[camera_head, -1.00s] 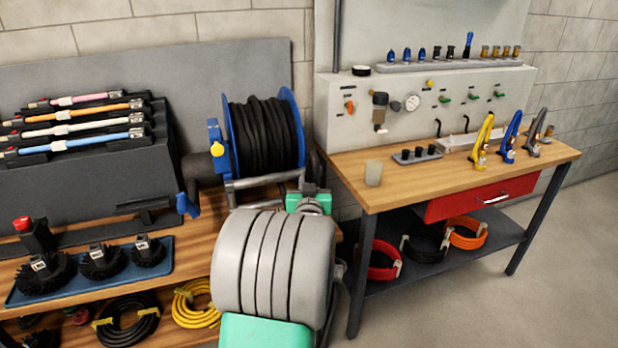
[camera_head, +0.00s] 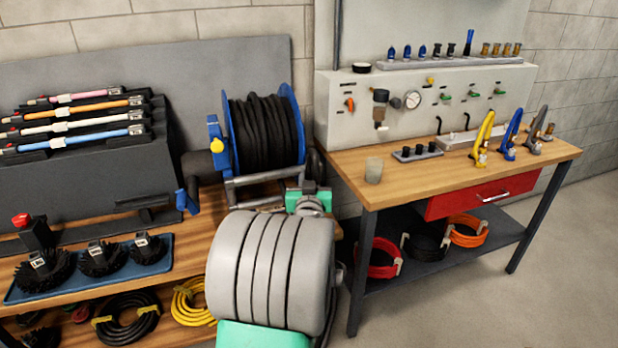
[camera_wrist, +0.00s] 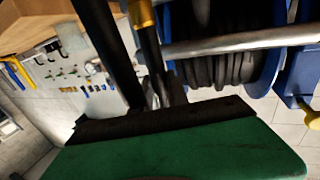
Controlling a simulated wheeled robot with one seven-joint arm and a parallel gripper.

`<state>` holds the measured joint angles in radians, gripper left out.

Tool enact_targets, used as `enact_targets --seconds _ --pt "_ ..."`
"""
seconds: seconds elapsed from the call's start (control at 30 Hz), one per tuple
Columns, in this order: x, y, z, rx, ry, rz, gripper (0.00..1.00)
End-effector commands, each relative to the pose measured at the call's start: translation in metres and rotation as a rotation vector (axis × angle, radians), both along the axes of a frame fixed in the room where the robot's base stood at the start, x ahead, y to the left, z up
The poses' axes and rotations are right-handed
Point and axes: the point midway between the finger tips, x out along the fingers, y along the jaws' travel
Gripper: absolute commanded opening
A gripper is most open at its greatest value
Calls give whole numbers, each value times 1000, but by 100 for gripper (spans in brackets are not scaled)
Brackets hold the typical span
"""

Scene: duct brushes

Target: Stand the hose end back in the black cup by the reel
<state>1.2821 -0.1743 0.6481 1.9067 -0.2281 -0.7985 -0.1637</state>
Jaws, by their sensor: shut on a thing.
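The reel (camera_head: 262,135) has blue flanges and wound black hose, and stands on the wooden bench. It also shows at the top right of the wrist view (camera_wrist: 225,50). My gripper (camera_wrist: 160,92) is shut on a dark, slim piece with a brass-coloured collar, which I take for the hose end (camera_wrist: 144,16). A thick black bar runs beside it. In the head view my green gripper body (camera_head: 307,203) is just in front of the reel's lower right; my arm hides the held part. A dark cylinder (camera_head: 200,165) is left of the reel; I cannot tell whether it is the black cup.
Round black brushes on a blue tray (camera_head: 150,270) and a rack of coloured rods (camera_head: 75,124) are at left. At right, a workbench (camera_head: 420,185) carries a translucent cup (camera_head: 374,170) near its left edge. My arm covers the bench front below the reel.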

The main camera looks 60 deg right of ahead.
Motion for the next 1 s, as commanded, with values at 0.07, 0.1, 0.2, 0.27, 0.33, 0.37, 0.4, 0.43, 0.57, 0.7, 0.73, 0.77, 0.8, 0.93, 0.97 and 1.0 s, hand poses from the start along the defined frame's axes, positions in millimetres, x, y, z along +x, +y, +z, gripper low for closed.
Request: enact_targets --seconds 0.07,0.1,0.2,0.27,0.33,0.37,0.4,0.43,0.57,0.7,0.73,0.77,0.8,0.93,0.97,1.0 --pt "0 0 0 -2 -1 0 0" --pt "0 0 -2 -2 -1 0 0" --pt "0 0 -7 -2 -1 0 0" --pt "0 0 -10 -3 -1 0 0" --pt "0 0 -13 -3 -1 0 0" --pt "0 0 -14 -3 -1 0 0" --pt "0 0 -16 -3 -1 0 0" --pt "0 0 -17 -3 -1 0 0" --pt "0 0 -23 -3 -1 0 0" --pt "0 0 -29 -3 -1 0 0" --pt "0 0 -30 -3 -1 0 0" --pt "0 0 -32 -3 -1 0 0" --pt "0 0 -33 -3 -1 0 0" --pt "0 0 -39 -3 -1 0 0" --pt "0 0 -40 -3 -1 0 0" --pt "0 0 -42 -3 -1 0 0"
